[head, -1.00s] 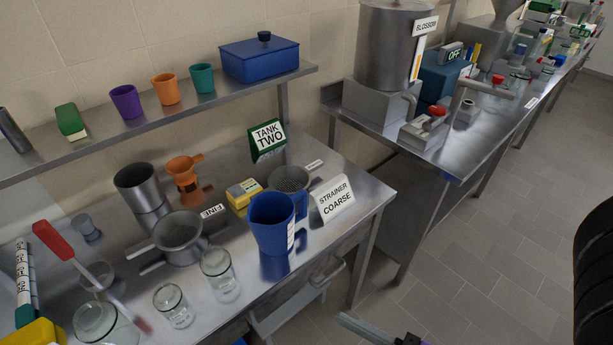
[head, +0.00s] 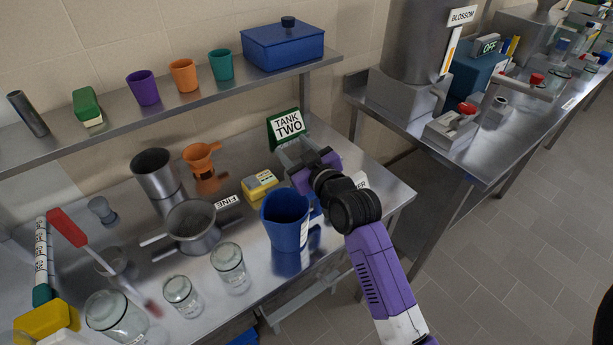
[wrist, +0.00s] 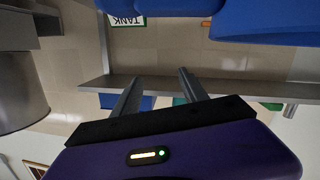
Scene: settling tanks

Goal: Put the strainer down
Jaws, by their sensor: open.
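My gripper (head: 297,152) is open, over the back right of the steel bench near the TANK TWO sign (head: 288,127). In the wrist view its two fingers (wrist: 160,95) stand apart with nothing between them. The strainer labelled FINE (head: 192,222), a grey mesh bowl with side bars, sits on the bench to the left, apart from my gripper. The coarse strainer is hidden behind my gripper and wrist in the head view, and its label is mostly covered. A blue jug (head: 285,222) stands just in front of my gripper.
A yellow box (head: 260,188), an orange funnel stand (head: 203,165), a metal cylinder (head: 155,175) and glass jars (head: 229,268) crowd the bench. A shelf (head: 170,112) with cups and a blue lidded box (head: 284,45) runs above the back. Open floor lies right.

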